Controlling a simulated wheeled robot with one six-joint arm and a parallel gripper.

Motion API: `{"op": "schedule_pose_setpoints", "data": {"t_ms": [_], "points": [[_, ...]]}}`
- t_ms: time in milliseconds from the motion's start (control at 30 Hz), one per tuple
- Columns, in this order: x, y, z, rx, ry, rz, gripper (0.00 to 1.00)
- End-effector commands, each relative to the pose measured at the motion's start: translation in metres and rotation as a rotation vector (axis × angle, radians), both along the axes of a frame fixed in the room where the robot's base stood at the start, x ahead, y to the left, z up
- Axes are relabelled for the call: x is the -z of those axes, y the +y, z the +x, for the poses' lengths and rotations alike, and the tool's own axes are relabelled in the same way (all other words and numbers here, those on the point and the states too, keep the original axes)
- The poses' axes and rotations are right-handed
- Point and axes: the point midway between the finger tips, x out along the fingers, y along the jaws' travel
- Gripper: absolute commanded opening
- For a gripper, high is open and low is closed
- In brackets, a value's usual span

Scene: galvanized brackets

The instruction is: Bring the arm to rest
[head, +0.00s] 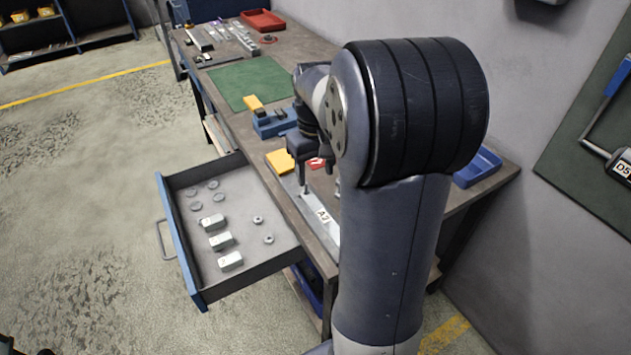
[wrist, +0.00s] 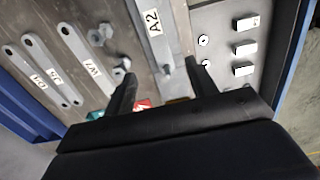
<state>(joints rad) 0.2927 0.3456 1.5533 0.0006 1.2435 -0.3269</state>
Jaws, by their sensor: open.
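My gripper (wrist: 160,85) shows in the wrist view with its two dark fingers apart and nothing between them. In the head view my gripper (head: 304,188) points down over the workbench, close to a flat grey bracket labelled A2 (head: 323,216). That A2 bracket also shows in the wrist view (wrist: 153,22), above and between the fingertips. Whether a finger touches it I cannot tell. My arm hides part of the bench behind it in the head view.
An open drawer (head: 180,245) juts out left of the workbench (head: 222,78), holding several metal blocks, washers and nuts. Several labelled brackets (wrist: 73,45) lie on the bench in the wrist view. A green mat (head: 250,80), a blue fixture (head: 275,124), a red tray (head: 263,20) and a blue tray (head: 478,168) are there too.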

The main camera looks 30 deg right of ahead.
Motion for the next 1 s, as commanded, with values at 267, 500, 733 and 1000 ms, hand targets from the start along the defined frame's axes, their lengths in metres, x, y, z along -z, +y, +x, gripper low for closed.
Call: {"op": "schedule_pose_setpoints", "data": {"t_ms": [267,500,733,1000], "points": [[-0.006,0.0,0.0,0.0,0.0,0.0,0.54],[-0.002,0.0,0.0,0.0,0.0,0.0,0.54],[0.028,0.0,-0.001,0.0,0.005,0.002,0.54],[0.079,0.0,-0.001,0.0,0.004,0.001,0.54]]}}
